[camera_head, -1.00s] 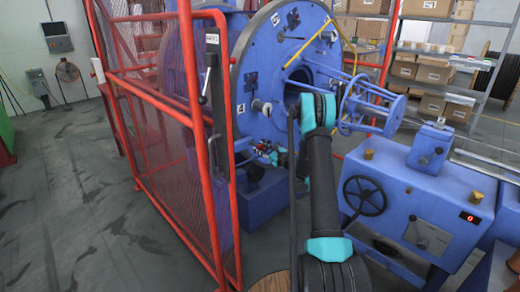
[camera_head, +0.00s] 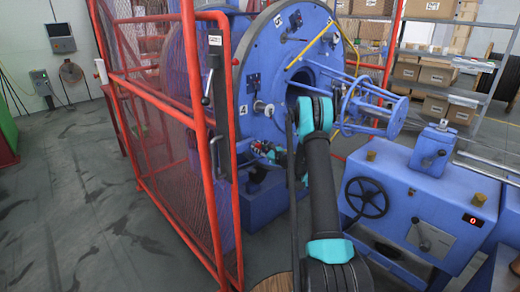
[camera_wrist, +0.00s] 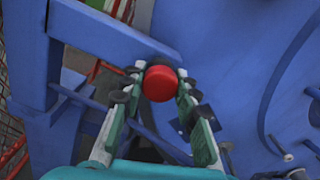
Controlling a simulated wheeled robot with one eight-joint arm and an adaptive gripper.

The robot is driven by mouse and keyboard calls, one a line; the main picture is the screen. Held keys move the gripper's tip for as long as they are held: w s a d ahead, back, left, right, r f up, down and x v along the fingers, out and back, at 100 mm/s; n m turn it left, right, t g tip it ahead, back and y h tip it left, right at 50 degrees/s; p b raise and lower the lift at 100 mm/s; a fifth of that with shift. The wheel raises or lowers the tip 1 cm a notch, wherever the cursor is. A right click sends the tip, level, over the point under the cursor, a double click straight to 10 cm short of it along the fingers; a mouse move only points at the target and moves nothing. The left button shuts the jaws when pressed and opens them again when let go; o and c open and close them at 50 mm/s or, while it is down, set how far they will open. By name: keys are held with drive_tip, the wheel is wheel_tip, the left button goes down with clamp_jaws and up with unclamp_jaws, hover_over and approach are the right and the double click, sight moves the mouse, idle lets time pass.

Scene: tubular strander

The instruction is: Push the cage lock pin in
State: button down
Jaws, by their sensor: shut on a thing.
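In the wrist view a round red knob (camera_wrist: 160,84), which looks like the head of the cage lock pin, sits between the two fingers of my gripper (camera_wrist: 161,76). The fingers are closed on its sides. A blue bar (camera_wrist: 112,32) ends just behind the knob, and a large blue plate fills the right side. The pin's shaft is hidden behind the knob, so I cannot tell how deep it sits. In the head view my gripper (camera_head: 266,150) is small and partly hidden, low at the front of the big blue disc (camera_head: 262,72).
A red mesh guard (camera_head: 160,120) stands close to the left of my arm. A blue machine housing (camera_head: 400,195) with a black handwheel (camera_head: 367,197) stands to the right. A blue spoked frame (camera_head: 375,108) juts out from the disc. Open floor lies at the left.

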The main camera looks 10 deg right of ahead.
drive_tip(key=c, duration=1.1)
unclamp_jaws()
drive_tip(key=shift+w+a, duration=0.1)
drive_tip(key=v, duration=1.2)
drive_tip(key=s+a+r+n+g+h, duration=0.25)
drive_tip(key=s+a+n, duration=0.25)
drive_tip(key=s+n, duration=0.3)
drive_tip(key=s+a+r+n+g+h, duration=0.1)
drive_tip(key=s+a+r+n+g, duration=0.35)
drive_tip(key=s, duration=0.55)
drive_tip(key=s+d+f+n+g+h, duration=0.1)
drive_tip(key=s+n, duration=0.3)
drive_tip(key=s, duration=0.6)
drive_tip(key=s+d+f+n+g+h, duration=0.1)
drive_tip(key=s+d+f+n+h, duration=0.1)
drive_tip(key=s, duration=0.7)
drive_tip(key=s+d+f+n+g+h, duration=0.1)
drive_tip(key=s+d+n+h, duration=0.3)
drive_tip(key=s+n, duration=0.3)
drive_tip(key=shift+s+d+f, duration=0.1)
drive_tip(key=shift+s+d, duration=0.1)
drive_tip(key=shift+s, duration=0.7)
drive_tip(key=shift+s+d+f, duration=0.15)
drive_tip(key=shift+s, duration=0.75)
